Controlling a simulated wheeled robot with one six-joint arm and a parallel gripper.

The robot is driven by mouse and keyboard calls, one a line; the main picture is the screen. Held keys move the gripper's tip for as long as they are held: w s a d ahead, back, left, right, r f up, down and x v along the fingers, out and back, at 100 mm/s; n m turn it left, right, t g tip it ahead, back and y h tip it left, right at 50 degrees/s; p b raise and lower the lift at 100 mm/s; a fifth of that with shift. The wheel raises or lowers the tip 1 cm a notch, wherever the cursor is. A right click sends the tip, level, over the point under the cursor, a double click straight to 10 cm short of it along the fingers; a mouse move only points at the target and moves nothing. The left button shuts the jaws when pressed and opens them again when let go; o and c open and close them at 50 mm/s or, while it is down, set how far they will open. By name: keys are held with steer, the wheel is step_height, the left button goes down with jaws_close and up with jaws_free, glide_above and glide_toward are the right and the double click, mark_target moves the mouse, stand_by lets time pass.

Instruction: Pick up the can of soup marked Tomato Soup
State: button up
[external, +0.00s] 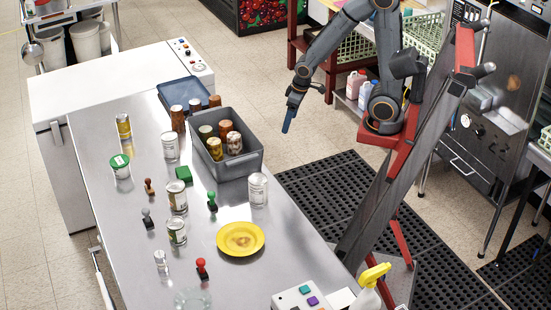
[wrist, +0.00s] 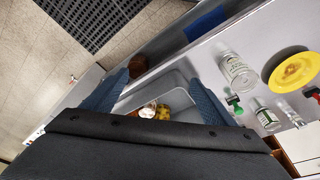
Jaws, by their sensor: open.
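More cans stand inside the grey bin (external: 240,167). My gripper (external: 288,120) is open and empty, in the air right of the bin. In the wrist view its fingers (wrist: 160,96) frame part of the bin.
A yellow plate (external: 240,239), several stamps, a green-lidded tub (external: 120,166) and a glass dish (external: 193,298) share the counter (external: 290,250). A button box (external: 306,297) and spray bottle (external: 374,276) are at the front. Brown cups (external: 178,118) stand behind the bin, by a blue tray (external: 183,91).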

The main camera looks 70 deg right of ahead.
step_height(320, 180, up, 5)
steer(key=m+t+y+b, duration=0.35)
steer(key=m+b, duration=0.85)
steer(key=m, duration=1.7)
glide_above(175, 135)
steer(key=s, duration=0.1)
steer(key=shift+g, duration=0.35)
steer(key=f, duration=1.5)
steer(key=shift+s+d+f+p, duration=0.1)
steer(key=shift+d+f+p, duration=0.1)
steer(key=shift+d+p, duration=0.15)
steer(key=shift+w+a+f, duration=0.1)
steer(key=shift+w+f, duration=0.1)
steer(key=shift+f, duration=0.4)
steer(key=shift+d+p+x, duration=0.2)
steer(key=shift+p+x, duration=1.2)
steer(key=shift+x, duration=2.1)
